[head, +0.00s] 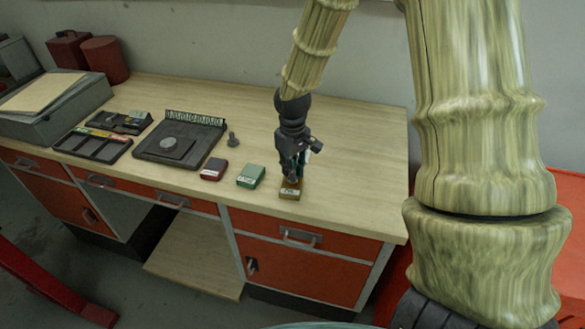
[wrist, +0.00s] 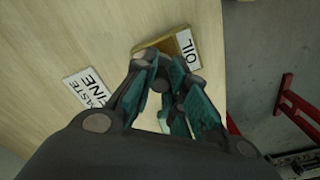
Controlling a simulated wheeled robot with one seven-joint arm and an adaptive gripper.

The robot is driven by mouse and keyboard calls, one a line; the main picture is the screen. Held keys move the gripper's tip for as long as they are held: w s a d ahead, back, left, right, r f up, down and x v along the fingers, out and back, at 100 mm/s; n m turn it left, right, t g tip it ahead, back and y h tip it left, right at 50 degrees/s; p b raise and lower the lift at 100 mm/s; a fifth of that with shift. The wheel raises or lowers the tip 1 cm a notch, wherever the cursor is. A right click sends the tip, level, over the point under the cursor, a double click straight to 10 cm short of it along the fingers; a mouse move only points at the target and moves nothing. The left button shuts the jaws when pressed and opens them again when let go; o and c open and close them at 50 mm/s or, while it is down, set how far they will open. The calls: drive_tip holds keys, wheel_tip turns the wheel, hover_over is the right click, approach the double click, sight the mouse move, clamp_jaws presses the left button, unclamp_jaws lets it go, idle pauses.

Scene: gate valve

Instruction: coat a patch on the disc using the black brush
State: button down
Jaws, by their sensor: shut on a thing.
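The disc (head: 174,143) is a grey round face on a dark square block, lying on a black tray (head: 207,151) left of the middle of the bench. My gripper (head: 291,176) points down at the brown-yellow tin marked OIL (head: 290,191), near the front edge. Its fingers (wrist: 168,95) are closed on a small dark thing, taken as the black brush; the fingers hide most of it. The tin also shows in the wrist view (wrist: 160,46), just beyond the fingertips. I cannot tell whether the brush touches what is in the tin.
A green tin (head: 251,175) and a red tin (head: 214,170) stand left of my gripper. A small dark upright piece (head: 232,139) stands behind them. A black compartment tray (head: 92,144) and a grey box (head: 50,112) are at the left. The right of the bench is clear.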

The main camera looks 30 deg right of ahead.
drive_tip(key=shift+s+f, duration=0.1)
drive_tip(key=shift+f, duration=0.3)
idle(2.2)
drive_tip(key=shift+r, duration=0.1)
drive_tip(key=shift+r+p, duration=3.25)
drive_tip(key=shift+r, duration=0.2)
